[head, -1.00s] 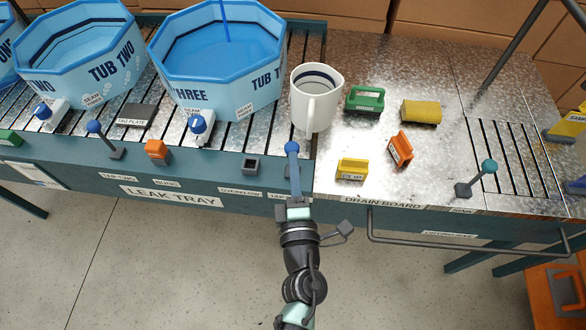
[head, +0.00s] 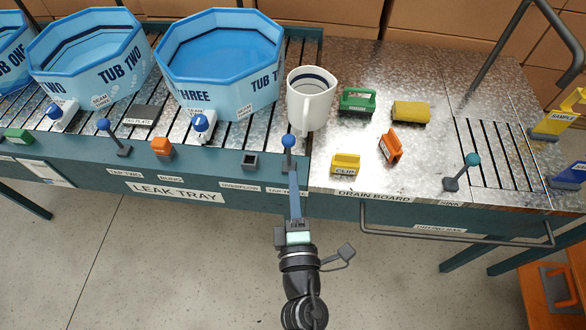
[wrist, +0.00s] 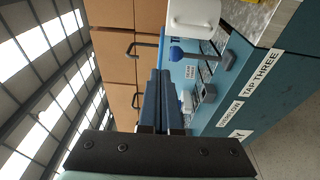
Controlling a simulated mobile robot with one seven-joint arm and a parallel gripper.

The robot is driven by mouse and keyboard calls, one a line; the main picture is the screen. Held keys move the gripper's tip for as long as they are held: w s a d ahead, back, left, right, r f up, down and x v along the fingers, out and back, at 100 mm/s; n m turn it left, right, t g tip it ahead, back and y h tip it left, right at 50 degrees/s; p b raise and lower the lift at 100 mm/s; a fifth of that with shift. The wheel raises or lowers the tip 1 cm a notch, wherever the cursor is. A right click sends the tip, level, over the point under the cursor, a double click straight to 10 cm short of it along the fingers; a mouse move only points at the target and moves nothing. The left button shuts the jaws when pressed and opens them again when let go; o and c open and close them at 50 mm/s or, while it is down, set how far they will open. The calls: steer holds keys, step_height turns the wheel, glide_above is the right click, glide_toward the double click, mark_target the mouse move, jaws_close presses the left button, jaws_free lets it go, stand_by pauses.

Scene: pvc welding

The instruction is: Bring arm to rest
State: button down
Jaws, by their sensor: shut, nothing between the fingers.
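My gripper (head: 294,190) is shut and empty, in front of the bench's front edge, with its slim blue fingers pointing at the bench. The fingers (wrist: 160,98) lie together in the wrist view. A lever with a blue knob (head: 288,140) stands just beyond the fingertips, by the tap three label (wrist: 262,73). The knob also shows in the wrist view (wrist: 177,52), past the fingertips. I cannot tell the exact gap between them. My arm reaches up from the bottom of the head view.
A white jug (head: 310,100) stands behind the knob, right of tub three (head: 220,65). The floor in front is clear.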

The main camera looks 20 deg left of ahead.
steer(key=v, duration=0.2)
steer(key=r+v, duration=0.1)
steer(key=v, duration=0.2)
steer(key=w+d+r+m+t+h, duration=0.2)
steer(key=w+d+r+m+h, duration=0.15)
steer(key=r, duration=0.65)
steer(key=w+d+r+m+t+h, duration=0.25)
steer(key=r+m, duration=0.25)
steer(key=r, duration=0.4)
steer(key=w+d+r+m+t+h, duration=0.2)
steer(key=w+r+m+t, duration=0.15)
steer(key=r, duration=0.65)
steer(key=s+r+m+t, duration=0.1)
steer(key=s+r+m, duration=0.1)
steer(key=r, duration=0.7)
steer(key=s+d+r+m+t+p, duration=0.1)
steer(key=s+r+m, duration=0.2)
steer(key=r, duration=0.7)
steer(key=s+d+r+m+t+p, duration=0.1)
steer(key=s+r+m, duration=0.2)
steer(key=r+m, duration=0.3)
step_height(320, 180, up, 4)
steer(key=shift+f, duration=0.1)
